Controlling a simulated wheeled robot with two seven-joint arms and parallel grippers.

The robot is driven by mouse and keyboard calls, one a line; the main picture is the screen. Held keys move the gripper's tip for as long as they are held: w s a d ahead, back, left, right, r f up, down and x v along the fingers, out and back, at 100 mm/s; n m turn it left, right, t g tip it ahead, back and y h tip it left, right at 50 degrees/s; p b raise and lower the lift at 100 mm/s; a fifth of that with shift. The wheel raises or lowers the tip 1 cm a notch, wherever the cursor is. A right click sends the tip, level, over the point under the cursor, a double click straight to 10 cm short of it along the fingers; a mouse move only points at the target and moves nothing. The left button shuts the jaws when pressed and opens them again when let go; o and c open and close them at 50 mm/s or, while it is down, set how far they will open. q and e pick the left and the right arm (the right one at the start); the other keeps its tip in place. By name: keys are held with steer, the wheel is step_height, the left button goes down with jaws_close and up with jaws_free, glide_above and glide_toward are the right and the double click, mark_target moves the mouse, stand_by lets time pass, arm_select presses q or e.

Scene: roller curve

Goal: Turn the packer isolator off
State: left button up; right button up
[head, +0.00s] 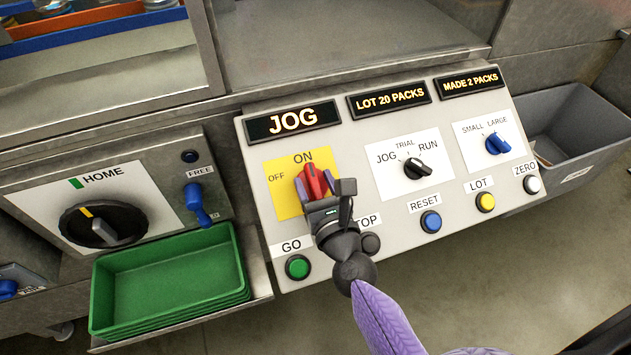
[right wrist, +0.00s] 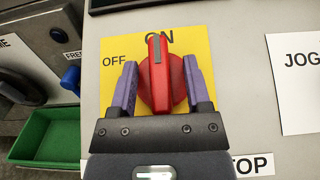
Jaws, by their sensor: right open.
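The packer isolator is a red rotary handle (head: 314,181) on a yellow plate (head: 285,204) marked OFF at the left and ON at the top. In the right wrist view the red handle (right wrist: 158,72) points up at ON. My right gripper (head: 316,187) is at the isolator, with its purple fingers (right wrist: 160,88) open, one on each side of the handle. Small gaps seem to show beside the handle's upper part; I cannot tell whether the fingers touch its base. My left gripper is not in view.
The panel (head: 375,206) also carries a JOG/TRIAL/RUN knob (head: 417,168), a blue SMALL/LARGE knob (head: 497,144), a green GO button (head: 298,267) and a blue RESET button (head: 431,221). Green trays (head: 165,313) sit at the lower left. A grey bin (head: 575,140) stands right.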

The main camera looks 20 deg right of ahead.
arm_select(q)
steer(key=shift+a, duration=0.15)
arm_select(e)
steer(key=c, duration=0.5)
jaws_close()
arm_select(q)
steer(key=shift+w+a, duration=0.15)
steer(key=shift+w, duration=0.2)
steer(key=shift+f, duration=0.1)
